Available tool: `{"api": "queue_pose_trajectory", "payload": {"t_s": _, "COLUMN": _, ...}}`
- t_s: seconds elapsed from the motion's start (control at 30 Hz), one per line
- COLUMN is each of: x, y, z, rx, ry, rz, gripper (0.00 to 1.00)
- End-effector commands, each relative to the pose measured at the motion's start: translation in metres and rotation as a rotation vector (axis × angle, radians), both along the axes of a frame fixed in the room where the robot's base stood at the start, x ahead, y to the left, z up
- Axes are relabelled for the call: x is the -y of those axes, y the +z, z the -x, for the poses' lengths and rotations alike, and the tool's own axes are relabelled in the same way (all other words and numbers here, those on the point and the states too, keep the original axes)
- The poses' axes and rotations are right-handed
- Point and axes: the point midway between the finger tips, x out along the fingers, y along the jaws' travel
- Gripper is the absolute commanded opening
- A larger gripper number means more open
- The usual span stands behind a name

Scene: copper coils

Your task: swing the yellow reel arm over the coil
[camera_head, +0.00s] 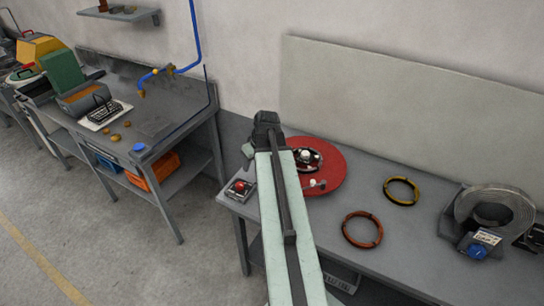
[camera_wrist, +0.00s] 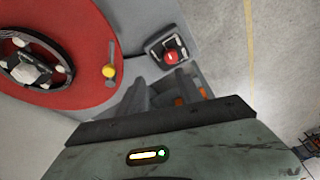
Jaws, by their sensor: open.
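A red round turntable (camera_head: 335,168) lies on the right bench. It carries a dark spoked hub (camera_head: 304,156), partly hidden by my arm. The wrist view shows the turntable (camera_wrist: 75,92) at the left and its dark hub (camera_wrist: 38,58). A short grey lever with a yellow knob (camera_wrist: 109,71) lies near the turntable's edge; I cannot tell whether it is the yellow reel arm. A yellow coil (camera_head: 402,190) and a copper-orange coil (camera_head: 362,230) lie flat on the bench. My gripper (camera_wrist: 158,92) is open and empty, beside the turntable.
A control box with a red button (camera_head: 240,188) sits at the bench's left corner; it is ahead of my fingers in the wrist view (camera_wrist: 170,56). A grey strip reel (camera_head: 495,208) stands at the right. Another workbench (camera_head: 160,120) is at the left, with floor between.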

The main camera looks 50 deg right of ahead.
Motion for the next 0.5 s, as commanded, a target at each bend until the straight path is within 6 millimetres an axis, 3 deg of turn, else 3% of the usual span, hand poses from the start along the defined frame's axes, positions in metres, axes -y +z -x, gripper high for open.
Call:
{"api": "queue_pose_trajectory", "payload": {"t_s": 0.03, "x": 0.033, "y": 0.012, "z": 0.014, "rx": 0.022, "ry": -0.022, "rz": 0.012, "gripper": 0.42}}
{"api": "queue_pose_trajectory", "payload": {"t_s": 0.1, "x": 0.062, "y": 0.017, "z": 0.028, "rx": 0.046, "ry": -0.033, "rz": 0.031, "gripper": 0.42}}
{"api": "queue_pose_trajectory", "payload": {"t_s": 0.2, "x": 0.084, "y": 0.020, "z": 0.041, "rx": 0.065, "ry": -0.042, "rz": 0.047, "gripper": 0.42}}
{"api": "queue_pose_trajectory", "payload": {"t_s": 0.5, "x": 0.089, "y": 0.010, "z": 0.041, "rx": 0.069, "ry": -0.041, "rz": 0.052, "gripper": 0.42}}
